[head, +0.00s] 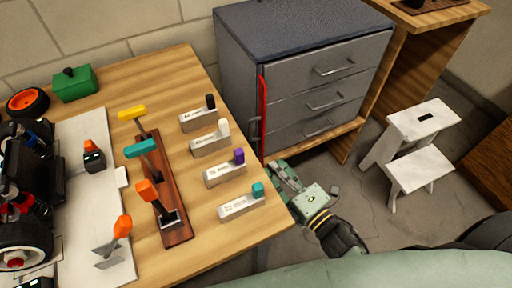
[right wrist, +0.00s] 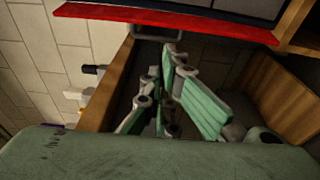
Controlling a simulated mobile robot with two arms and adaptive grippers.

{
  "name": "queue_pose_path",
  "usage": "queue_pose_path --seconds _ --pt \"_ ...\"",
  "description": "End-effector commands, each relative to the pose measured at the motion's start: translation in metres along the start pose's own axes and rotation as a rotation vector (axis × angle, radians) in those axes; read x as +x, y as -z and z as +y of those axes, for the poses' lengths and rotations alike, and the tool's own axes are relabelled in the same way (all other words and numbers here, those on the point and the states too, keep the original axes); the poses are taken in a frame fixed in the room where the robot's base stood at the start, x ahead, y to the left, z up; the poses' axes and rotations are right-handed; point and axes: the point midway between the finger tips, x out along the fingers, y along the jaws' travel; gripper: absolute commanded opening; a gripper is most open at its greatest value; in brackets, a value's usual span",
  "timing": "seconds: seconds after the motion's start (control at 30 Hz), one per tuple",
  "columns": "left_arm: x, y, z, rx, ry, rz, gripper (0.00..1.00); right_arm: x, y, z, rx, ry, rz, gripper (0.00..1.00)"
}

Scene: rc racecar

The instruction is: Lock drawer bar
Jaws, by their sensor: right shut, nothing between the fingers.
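A grey drawer cabinet (head: 300,40) stands behind the right edge of the table. Its three drawers look closed. A red bar (head: 263,110) runs upright along the left edge of its front, with a grey handle (head: 254,130) at its lower part. In the right wrist view the red bar (right wrist: 165,14) crosses the top, with the grey handle (right wrist: 157,31) just below it. My right gripper (head: 284,172) is shut and empty, low in front of the cabinet near the bar's lower end. Its fingers show in the right wrist view (right wrist: 168,70) close to the handle; contact is unclear.
A white step stool (head: 415,150) stands right of the cabinet. The table edge is left of my right gripper.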

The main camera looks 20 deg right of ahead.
Motion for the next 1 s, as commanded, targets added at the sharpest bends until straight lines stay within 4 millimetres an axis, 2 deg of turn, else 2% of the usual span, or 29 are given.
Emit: queue_pose_path --seconds 0.17,0.4,0.6,0.8,1.0 --pt "0.0 0.0 0.0 0.0 0.0 0.0 0.61 0.016 0.0 0.0 0.001 -0.003 0.001 0.0" --pt "-0.001 0.002 0.0 0.0 0.0 0.003 0.61 0.06 0.0 0.001 0.0 -0.003 0.0 0.0" --pt "-0.002 0.003 0.0 0.0 0.0 0.002 0.61 0.088 0.0 0.0 0.001 -0.001 0.0 0.0" --pt "-0.005 0.005 0.0 0.0 0.001 0.001 0.61 0.1 0.0 -0.001 0.002 0.001 0.0 0.0" --pt "-0.006 0.009 -0.001 -0.001 0.001 0.009 0.61 0.1 0.0 -0.001 0.002 0.001 -0.001 0.0"
